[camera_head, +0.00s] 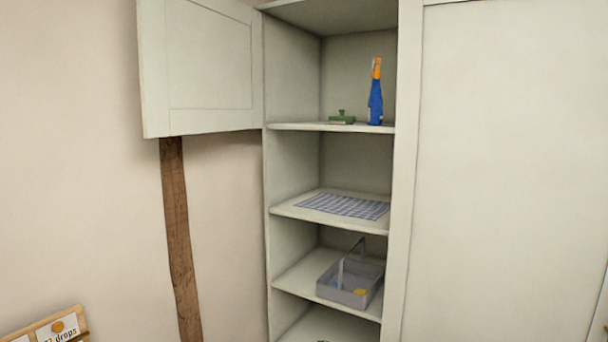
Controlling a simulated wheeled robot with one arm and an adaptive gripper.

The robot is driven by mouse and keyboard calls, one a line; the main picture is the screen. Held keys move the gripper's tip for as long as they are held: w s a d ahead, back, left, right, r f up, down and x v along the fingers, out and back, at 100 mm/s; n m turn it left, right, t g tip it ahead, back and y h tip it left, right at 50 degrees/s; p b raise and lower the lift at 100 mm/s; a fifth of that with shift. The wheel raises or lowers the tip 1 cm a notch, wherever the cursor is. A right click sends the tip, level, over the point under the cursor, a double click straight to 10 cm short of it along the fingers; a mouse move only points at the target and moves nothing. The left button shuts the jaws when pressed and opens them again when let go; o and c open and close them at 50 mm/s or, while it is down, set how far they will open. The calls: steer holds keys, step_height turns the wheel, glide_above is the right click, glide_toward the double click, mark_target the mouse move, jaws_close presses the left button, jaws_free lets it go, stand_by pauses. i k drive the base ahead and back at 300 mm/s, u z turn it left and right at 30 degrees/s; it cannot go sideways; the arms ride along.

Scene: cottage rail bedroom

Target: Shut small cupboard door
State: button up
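The small cupboard door (208,65) is a pale grey-green panel at the upper left. It stands wide open, swung out to the left from the left side of the tall cupboard (291,165). The top compartment beside it is exposed. The door's upper edge is cut off by the picture. My gripper is not in view.
A blue bottle (375,100) and a green object (342,117) stand on the upper shelf. A checked cloth (343,205) and a grey caddy (350,286) sit lower. A wooden post (178,240) is below the door. A larger closed panel (510,170) is at right.

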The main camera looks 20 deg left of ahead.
mark_target(200, 62)
steer(key=z, duration=0.4)
steer(key=k, duration=0.5)
steer(key=z, duration=0.05)
steer(key=i, duration=0.2)
steer(key=u, duration=1.25)
steer(key=i, duration=1.05)
steer(key=u, duration=0.9)
